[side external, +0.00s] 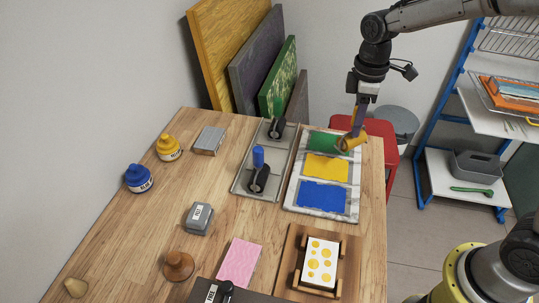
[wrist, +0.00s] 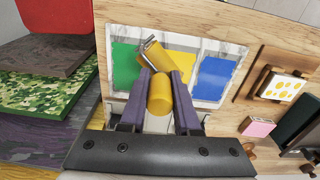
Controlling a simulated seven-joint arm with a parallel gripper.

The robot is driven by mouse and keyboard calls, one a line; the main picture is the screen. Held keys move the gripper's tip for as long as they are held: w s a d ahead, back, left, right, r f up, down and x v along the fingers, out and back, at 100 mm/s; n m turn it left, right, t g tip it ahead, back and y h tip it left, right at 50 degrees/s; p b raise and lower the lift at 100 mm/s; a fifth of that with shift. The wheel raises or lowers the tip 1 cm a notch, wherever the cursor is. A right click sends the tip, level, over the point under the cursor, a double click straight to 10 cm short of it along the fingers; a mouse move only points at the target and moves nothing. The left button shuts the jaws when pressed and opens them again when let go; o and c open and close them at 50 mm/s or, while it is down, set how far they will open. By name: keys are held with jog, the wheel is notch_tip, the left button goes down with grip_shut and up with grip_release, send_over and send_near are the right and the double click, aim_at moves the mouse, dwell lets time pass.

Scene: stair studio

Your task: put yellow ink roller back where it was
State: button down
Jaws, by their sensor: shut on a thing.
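My gripper (side external: 357,127) is shut on the yellow ink roller (side external: 348,143), over the far right corner of the marble slab (side external: 297,172), by the green ink patch. In the wrist view the yellow part (wrist: 159,94) sits between my gripper's purple-grey fingers (wrist: 160,80), with its metal frame sticking out past the tips. I cannot tell whether it touches the slab. The slab carries green (side external: 327,143), yellow (side external: 326,168) and blue (side external: 322,197) ink patches. Left of it, a grey tray (side external: 282,167) holds a blue-handled roller (side external: 259,170) and another dark roller (side external: 277,128).
A wooden frame (side external: 345,266) with a yellow-dotted print is in front of the slab. Coloured boards (side external: 278,78) lean behind the table. A red stool (side external: 378,128) stands behind the right edge.

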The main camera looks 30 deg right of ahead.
jog(key=a+r+n, duration=0.8)
jog(key=a+n, duration=0.1)
jog(key=a, duration=0.2)
jog(key=shift+w+a+f, duration=0.8)
jog(key=shift+w+f, duration=1.3)
jog(key=shift+f, duration=0.05)
jog(key=shift+w+a+f, duration=0.85)
jog(key=shift+w+f, duration=1.2)
jog(key=shift+f, duration=0.1)
jog(key=shift+w+a+f, duration=0.8)
jog(key=shift+w+f, duration=1.3)
jog(key=shift+f, duration=0.05)
jog(key=shift+f, duration=0.4)
jog(key=shift+f, duration=0.1)
